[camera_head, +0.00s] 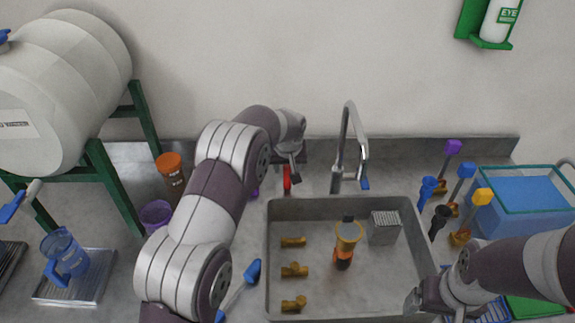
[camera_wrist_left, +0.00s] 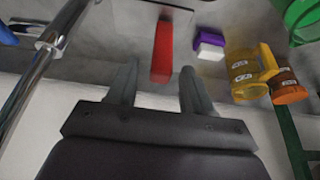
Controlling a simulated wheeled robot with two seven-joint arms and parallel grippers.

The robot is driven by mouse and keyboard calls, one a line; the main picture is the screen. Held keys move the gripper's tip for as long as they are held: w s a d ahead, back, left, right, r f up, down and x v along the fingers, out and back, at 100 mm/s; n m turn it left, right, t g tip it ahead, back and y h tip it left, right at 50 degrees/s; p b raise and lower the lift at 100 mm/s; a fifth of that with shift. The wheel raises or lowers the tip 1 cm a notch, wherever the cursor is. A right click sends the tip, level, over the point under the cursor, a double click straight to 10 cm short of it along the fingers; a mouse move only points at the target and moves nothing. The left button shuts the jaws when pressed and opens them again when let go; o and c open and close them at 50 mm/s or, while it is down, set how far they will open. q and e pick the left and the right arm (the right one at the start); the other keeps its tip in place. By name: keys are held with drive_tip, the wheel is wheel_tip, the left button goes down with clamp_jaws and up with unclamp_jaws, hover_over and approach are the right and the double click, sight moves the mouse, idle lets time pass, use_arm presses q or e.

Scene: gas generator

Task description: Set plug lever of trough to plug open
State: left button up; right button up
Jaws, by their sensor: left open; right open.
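A red lever (camera_head: 287,180), which looks like the plug lever, stands behind the grey trough (camera_head: 335,201), left of the tap. In the left wrist view the red lever (camera_wrist_left: 162,45) points toward my left gripper (camera_wrist_left: 158,78). The gripper's two fingers are open on either side of the lever's near end, with gaps showing on both sides. In the head view my left gripper (camera_head: 294,170) is at the lever, and its wrist partly hides the area. My right gripper (camera_head: 415,298) is at the trough's front right, apart from the lever; its fingers are small in view.
The tap (camera_head: 347,150) rises right of the lever. Several brass fittings (camera_head: 294,270), an orange-and-black item (camera_head: 345,245) and a grey block (camera_head: 384,228) are in the trough. A purple-and-white object (camera_wrist_left: 208,45) and a yellow mug (camera_wrist_left: 248,72) are beside the lever in the wrist view.

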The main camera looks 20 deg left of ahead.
use_arm(q)
drive_tip(key=shift+x, duration=1.2)
